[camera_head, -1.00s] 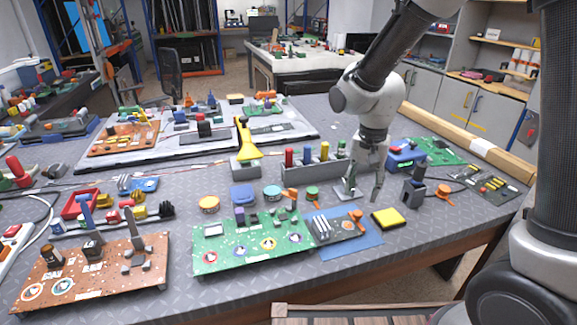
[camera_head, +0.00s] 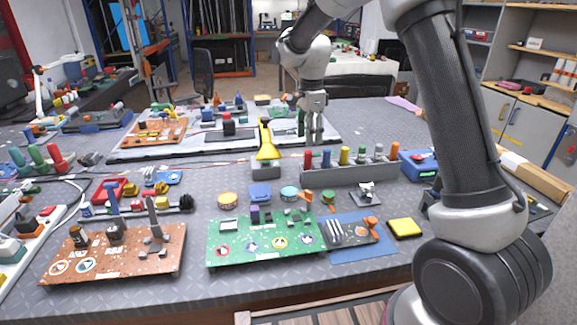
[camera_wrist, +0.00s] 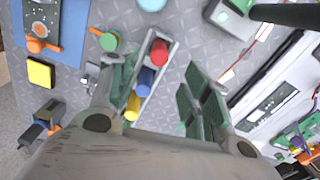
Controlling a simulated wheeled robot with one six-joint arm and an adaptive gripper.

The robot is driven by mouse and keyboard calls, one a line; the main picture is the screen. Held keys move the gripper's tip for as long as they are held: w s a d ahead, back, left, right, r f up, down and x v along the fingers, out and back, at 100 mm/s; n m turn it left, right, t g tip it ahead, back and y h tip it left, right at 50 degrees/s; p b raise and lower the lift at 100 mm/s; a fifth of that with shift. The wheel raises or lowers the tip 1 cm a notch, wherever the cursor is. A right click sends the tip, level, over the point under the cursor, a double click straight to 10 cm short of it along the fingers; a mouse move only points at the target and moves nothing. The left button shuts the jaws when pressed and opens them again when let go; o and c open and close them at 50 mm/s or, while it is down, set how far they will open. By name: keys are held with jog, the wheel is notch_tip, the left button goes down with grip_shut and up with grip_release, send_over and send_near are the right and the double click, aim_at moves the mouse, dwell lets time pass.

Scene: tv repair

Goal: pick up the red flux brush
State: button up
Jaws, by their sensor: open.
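A red-handled brush, likely the red flux brush (camera_head: 308,160), stands upright at the left end of a grey rack (camera_head: 340,175) on the bench. Blue, yellow and green handles stand in the same rack to its right. In the wrist view the red handle (camera_wrist: 159,52) is seen from above, with the blue and yellow ones below it in the picture. My gripper (camera_head: 314,138) points down behind the rack in the head view, open and empty. In the wrist view its fingers (camera_wrist: 158,90) appear on either side of the handle row, apart from the red handle.
A yellow funnel-like piece (camera_head: 266,143) stands just left of the rack. A green circuit board (camera_head: 265,242), a brown board (camera_head: 120,255) and a yellow block (camera_head: 404,228) lie in front. A light work mat (camera_head: 170,148) with boards lies behind. Bare bench shows between them.

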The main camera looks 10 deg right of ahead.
aim_at(308, 151)
jog(key=shift+a+f, duration=0.1)
jog(key=shift+f, duration=0.35)
notch_tip(308, 151, down, 7)
jog(key=shift+s+r, duration=0.1)
jog(key=shift+r, duration=0.05)
jog(key=shift+c, duration=0.2)
grip_shut()
